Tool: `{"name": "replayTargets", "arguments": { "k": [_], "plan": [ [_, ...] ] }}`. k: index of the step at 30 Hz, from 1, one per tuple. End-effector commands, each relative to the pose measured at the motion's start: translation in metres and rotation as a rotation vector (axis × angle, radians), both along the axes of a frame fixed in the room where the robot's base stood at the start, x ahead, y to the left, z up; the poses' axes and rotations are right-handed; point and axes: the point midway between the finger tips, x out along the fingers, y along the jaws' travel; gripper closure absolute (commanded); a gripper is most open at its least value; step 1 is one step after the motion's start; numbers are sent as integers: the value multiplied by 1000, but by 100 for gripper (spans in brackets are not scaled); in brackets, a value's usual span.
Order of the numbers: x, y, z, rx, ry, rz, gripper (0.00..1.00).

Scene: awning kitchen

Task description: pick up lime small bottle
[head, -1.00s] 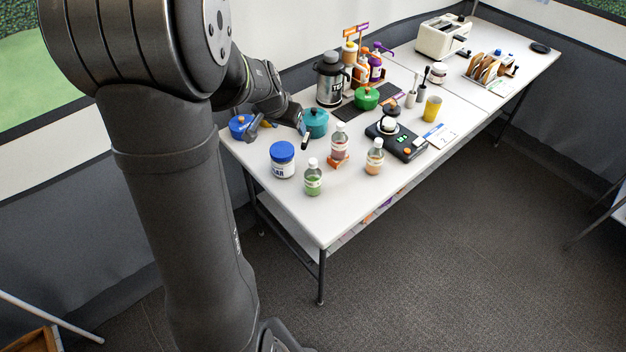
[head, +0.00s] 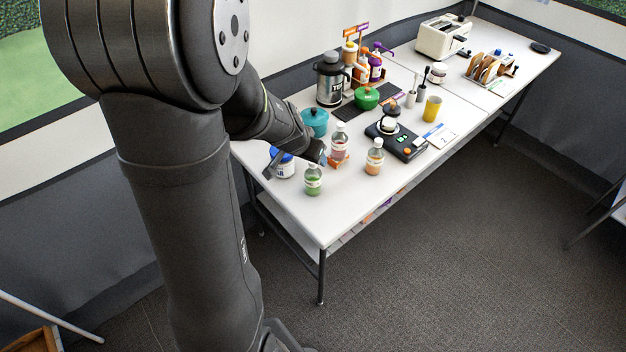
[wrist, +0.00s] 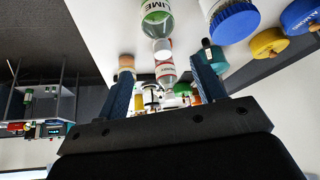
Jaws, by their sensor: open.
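The lime small bottle (head: 313,183) is a clear bottle with green contents and a white cap, upright near the table's front-left edge. In the wrist view the lime bottle (wrist: 157,20) shows at the top with part of its label reading "LIME", beyond the fingertips. My gripper (head: 297,164) is open and empty, just behind and above the bottle in the head view. In the wrist view my gripper (wrist: 164,65) has its two fingers wide apart, with the bottle's cap near the gap between them. I cannot tell the exact distance.
A blue-lidded white jar (head: 284,167) stands close at left, partly hidden by my gripper. A teal pot (head: 314,122) is farther back. The front-right tabletop is clear.

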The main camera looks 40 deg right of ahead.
Motion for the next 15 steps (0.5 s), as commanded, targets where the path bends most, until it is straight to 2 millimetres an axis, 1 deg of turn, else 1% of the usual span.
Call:
{"name": "replayTargets", "arguments": {
  "k": [1,6,10,15],
  "plan": [
    [1,-4,-8,2,3,0,37],
    [5,-14,-28,2,3,0,37],
    [8,-20,-37,0,2,0,37],
    [9,-22,-42,-1,1,0,37]
  ]
}}
